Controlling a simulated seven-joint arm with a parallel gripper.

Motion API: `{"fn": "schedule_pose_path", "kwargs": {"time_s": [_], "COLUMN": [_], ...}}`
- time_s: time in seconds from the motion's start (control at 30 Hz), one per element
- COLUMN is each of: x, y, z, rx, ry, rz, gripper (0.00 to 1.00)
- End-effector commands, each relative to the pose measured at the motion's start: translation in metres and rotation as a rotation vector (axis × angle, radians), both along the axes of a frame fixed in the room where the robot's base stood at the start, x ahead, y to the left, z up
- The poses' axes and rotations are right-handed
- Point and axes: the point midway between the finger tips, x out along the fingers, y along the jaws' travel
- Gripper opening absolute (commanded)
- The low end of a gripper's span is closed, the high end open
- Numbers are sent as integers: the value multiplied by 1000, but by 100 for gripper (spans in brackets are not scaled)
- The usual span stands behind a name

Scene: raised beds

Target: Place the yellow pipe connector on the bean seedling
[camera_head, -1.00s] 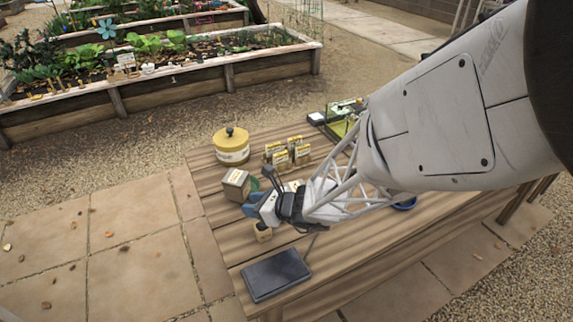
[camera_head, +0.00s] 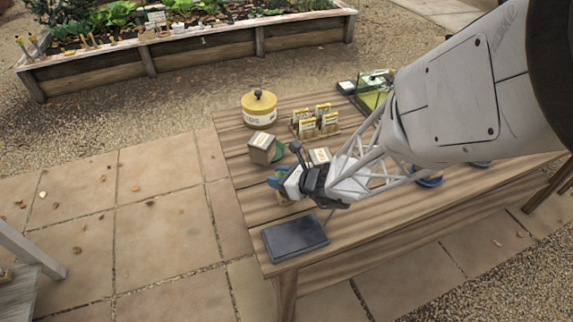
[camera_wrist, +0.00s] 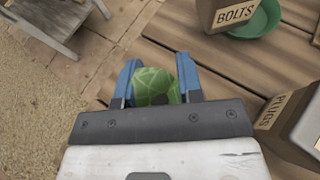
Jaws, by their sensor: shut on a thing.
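My gripper (camera_head: 278,181) is over the left part of the wooden table, its blue fingers pointing left. In the wrist view my gripper (camera_wrist: 155,85) is closed around a green thing with a leaf-like vein pattern (camera_wrist: 152,86). I cannot tell whether it is the bean seedling. I make out no yellow pipe connector in either view. The head view hides the held thing behind the fingers and wrist.
The table (camera_head: 370,230) holds a yellow-lidded tin (camera_head: 259,112), a rack of yellow-topped packets (camera_head: 316,122), a bolts box (camera_head: 262,148) on a green dish, and a dark flat slab (camera_head: 295,238). A plugs box (camera_wrist: 290,120) stands right of my gripper. A raised bed (camera_head: 200,55) is behind.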

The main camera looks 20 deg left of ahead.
Motion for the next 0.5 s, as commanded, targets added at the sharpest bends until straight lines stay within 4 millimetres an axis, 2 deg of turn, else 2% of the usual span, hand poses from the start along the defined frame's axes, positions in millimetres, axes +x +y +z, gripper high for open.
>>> {"fn": "schedule_pose_path", "kwargs": {"time_s": [0.07,0.1,0.23,0.27,0.5], "x": [0,0,0,0,0], "y": [0,0,0,0,0], "z": [-2,-2,-2,-2,-2], "rx": [0,0,0,0,0], "ry": [0,0,0,0,0], "rz": [0,0,0,0,0], "gripper": [12,37,57,60,60]}}
